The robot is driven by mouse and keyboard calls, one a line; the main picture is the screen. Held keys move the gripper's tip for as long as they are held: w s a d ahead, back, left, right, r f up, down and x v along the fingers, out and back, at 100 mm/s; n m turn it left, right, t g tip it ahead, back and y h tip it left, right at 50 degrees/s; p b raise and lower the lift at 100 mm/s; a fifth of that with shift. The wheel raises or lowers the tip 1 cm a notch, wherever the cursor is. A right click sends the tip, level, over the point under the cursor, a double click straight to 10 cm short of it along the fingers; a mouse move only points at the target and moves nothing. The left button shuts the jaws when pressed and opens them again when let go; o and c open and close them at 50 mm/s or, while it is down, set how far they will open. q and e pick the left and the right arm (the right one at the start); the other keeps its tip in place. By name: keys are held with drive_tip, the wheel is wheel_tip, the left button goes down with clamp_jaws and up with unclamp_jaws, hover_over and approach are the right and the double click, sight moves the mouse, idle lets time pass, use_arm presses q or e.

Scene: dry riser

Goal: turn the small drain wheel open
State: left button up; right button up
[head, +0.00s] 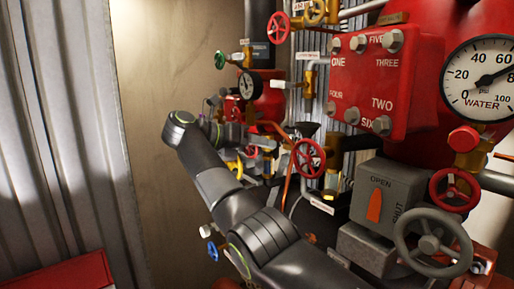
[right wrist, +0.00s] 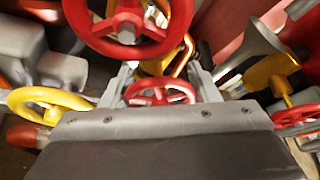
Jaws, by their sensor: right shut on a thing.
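My right gripper (right wrist: 163,88) has its two pale fingers on either side of a small red wheel (right wrist: 160,95) in the right wrist view, and is shut on it. The lower part of this wheel is hidden behind the gripper body. No label on it can be read. In the head view my right gripper (head: 262,141) is small and sits among crowded pipework, left of a red handwheel (head: 308,158); the held wheel cannot be made out clearly there. My left gripper is not in view.
A larger red wheel (right wrist: 128,28) is close above the fingers. A yellow wheel (right wrist: 48,104) lies left; a brass valve (right wrist: 270,72) and grey funnel (right wrist: 243,40) stand right. A red panel (head: 378,85), gauge (head: 480,80) and grey wheel (head: 432,243) fill the right side.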

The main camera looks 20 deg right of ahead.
drive_tip(key=shift+r+n, duration=0.15)
drive_tip(key=shift+n, duration=0.25)
drive_tip(key=o, duration=0.7)
idle(0.3)
